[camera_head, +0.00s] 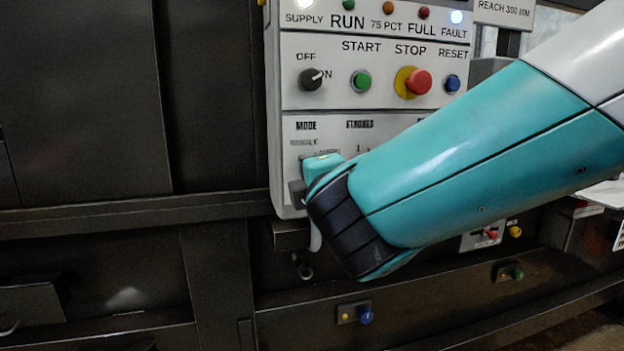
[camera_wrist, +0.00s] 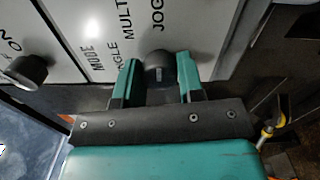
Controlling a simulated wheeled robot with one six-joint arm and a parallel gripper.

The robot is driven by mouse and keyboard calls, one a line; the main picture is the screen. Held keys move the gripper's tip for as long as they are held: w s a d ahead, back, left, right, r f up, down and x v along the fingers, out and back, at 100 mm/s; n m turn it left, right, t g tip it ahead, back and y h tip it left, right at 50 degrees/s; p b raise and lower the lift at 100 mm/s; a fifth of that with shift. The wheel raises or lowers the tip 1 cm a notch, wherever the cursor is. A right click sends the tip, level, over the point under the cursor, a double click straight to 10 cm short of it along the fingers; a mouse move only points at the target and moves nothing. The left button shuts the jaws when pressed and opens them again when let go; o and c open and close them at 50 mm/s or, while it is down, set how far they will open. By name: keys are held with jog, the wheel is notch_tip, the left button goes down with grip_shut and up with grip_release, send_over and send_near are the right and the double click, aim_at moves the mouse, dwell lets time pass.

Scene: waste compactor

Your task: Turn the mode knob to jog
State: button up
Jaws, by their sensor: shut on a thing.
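The black mode knob (camera_wrist: 158,63) shows in the wrist view between the two green fingers of my gripper (camera_wrist: 157,80). The gripper is shut on it, one finger on each side. A small pale mark shows on the knob, but I cannot tell which label it points to. The printed labels MODE, MULTI and JOG (camera_wrist: 157,15) stand above it in this view, with one ending in GLE partly cut off. In the head view my gripper (camera_head: 318,172) is at the lower left of the control panel (camera_head: 293,120), and its fingers and arm hide the mode knob.
The OFF/ON knob (camera_head: 311,79), green START button (camera_head: 361,80), red STOP button (camera_head: 418,82) and blue RESET button (camera_head: 452,83) sit above the gripper. My arm covers the panel's lower right. A dark rail (camera_head: 130,212) runs left of the panel.

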dwell(0.3)
jog(key=o, duration=0.9)
jog(key=shift+b+v, duration=2.6)
jog(key=shift+v, duration=6.15)
